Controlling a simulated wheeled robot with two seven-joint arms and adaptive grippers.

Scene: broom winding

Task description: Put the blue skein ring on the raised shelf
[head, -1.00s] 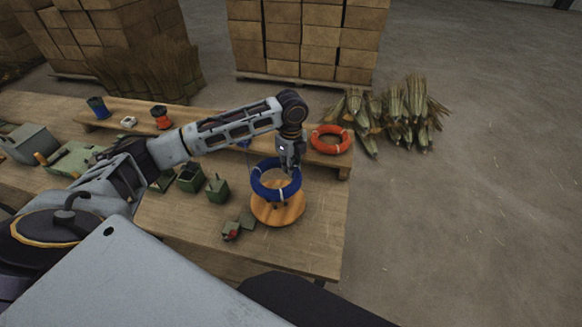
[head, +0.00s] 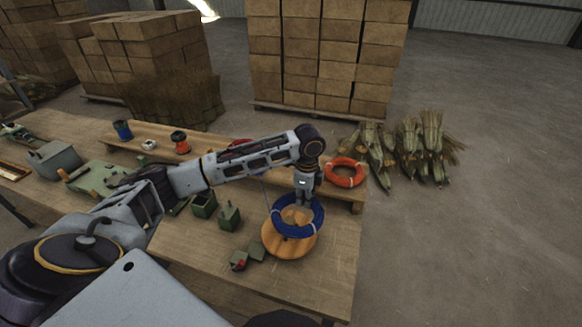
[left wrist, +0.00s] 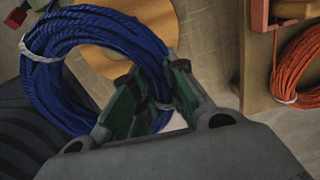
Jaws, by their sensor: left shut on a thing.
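The blue skein ring (head: 298,233) is a coil of blue strands with white ties. My left gripper (head: 300,203) is shut on the ring's far side in the head view. In the left wrist view the green fingertips (left wrist: 150,95) pinch one side of the blue coil (left wrist: 48,85). The ring appears held above the round wooden disc (head: 273,242), partly covering it; the gap is hard to judge. The raised shelf (head: 334,190) runs along the table's back edge, just behind the gripper. My right gripper is not in view.
An orange ring (head: 346,172) lies on the shelf's right end, and also shows in the left wrist view (left wrist: 298,62). Spools stand on the shelf's left part. Small green boxes (head: 229,216) sit left of the disc. The table's front right (head: 322,275) is clear.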

